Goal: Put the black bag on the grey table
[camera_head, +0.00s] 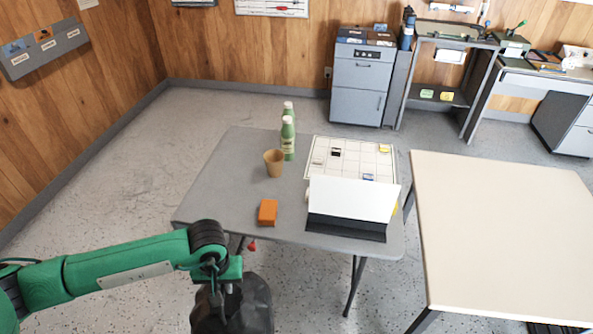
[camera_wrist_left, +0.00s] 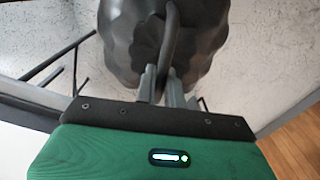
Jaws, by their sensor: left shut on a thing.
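The black bag (camera_head: 245,305) hangs below my left gripper (camera_head: 224,284) at the bottom of the head view, in front of the grey table's near left corner. In the left wrist view the dark bag (camera_wrist_left: 125,40) fills the top middle, and the fingers of my left gripper (camera_wrist_left: 160,85) are shut on its handle strap. The grey table (camera_head: 225,185) stands just beyond the bag; its near left part is bare. The bag is apart from the tabletop. My right gripper is out of view.
On the grey table are an orange block (camera_head: 267,212), a brown cup (camera_head: 274,163), green bottles (camera_head: 288,137), a grid sheet (camera_head: 325,158) and a white-and-black stand (camera_head: 350,200). A cream table (camera_head: 500,230) stands at right. Grey cabinets (camera_head: 360,85) line the back wall.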

